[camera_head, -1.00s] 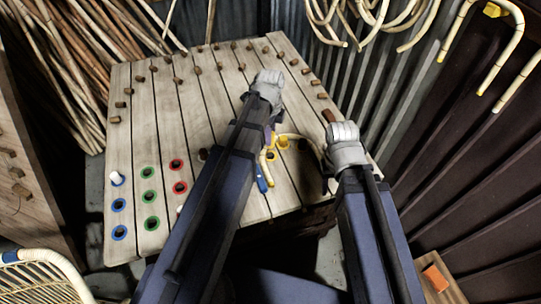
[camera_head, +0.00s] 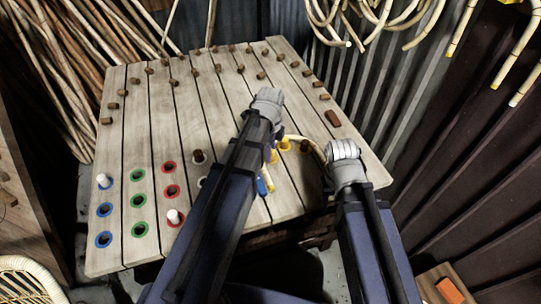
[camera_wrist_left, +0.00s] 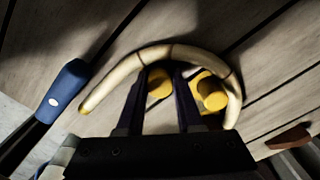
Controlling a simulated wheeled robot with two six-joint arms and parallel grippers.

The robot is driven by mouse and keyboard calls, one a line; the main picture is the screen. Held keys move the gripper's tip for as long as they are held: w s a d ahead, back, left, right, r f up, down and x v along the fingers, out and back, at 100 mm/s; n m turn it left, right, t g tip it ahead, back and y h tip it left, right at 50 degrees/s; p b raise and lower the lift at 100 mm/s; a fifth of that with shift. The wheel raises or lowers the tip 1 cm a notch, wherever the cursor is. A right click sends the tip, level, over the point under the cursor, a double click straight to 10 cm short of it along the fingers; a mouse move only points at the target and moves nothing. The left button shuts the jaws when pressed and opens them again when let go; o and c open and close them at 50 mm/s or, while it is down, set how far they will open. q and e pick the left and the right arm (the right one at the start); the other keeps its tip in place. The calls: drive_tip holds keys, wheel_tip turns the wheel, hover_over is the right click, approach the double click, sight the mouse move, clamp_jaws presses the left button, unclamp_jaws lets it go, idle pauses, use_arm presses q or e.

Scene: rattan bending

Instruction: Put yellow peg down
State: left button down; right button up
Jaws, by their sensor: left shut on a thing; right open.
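In the left wrist view, my left gripper (camera_wrist_left: 160,74) has its two dark fingers on either side of a yellow peg (camera_wrist_left: 159,88) and is shut on it. A second yellow peg (camera_wrist_left: 211,94) stands just to the right. A pale curved rattan cane (camera_wrist_left: 160,54) arches around both pegs. In the head view, my left arm hides most of its gripper. A yellow peg (camera_head: 284,145) and the cane (camera_head: 316,147) show just right of that arm. My right arm (camera_head: 345,165) stands right of the cane; its fingers are mostly hidden, and its gripper is open.
A slatted wooden board (camera_head: 160,120) carries several brown pegs and blue, green and red ringed holes. White pegs (camera_head: 173,216) stand at the left. A blue-handled item (camera_wrist_left: 64,88) lies left of the cane. Corrugated walls and hanging canes (camera_head: 345,25) border the board.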

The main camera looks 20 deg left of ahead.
use_arm(q)
drive_tip(key=shift+r, duration=0.1)
drive_tip(key=c, duration=0.8)
unclamp_jaws()
drive_tip(key=shift+c, duration=0.2)
wheel_tip(320, 180, up, 12)
drive_tip(key=p, duration=1.2)
drive_tip(key=s+d+n+y, duration=0.1)
drive_tip(key=s+d+n, duration=0.9)
drive_tip(key=s+n, duration=0.4)
drive_tip(key=shift+s+d+n, duration=0.15)
drive_tip(key=shift+d+n, duration=0.1)
drive_tip(key=shift+n, duration=0.15)
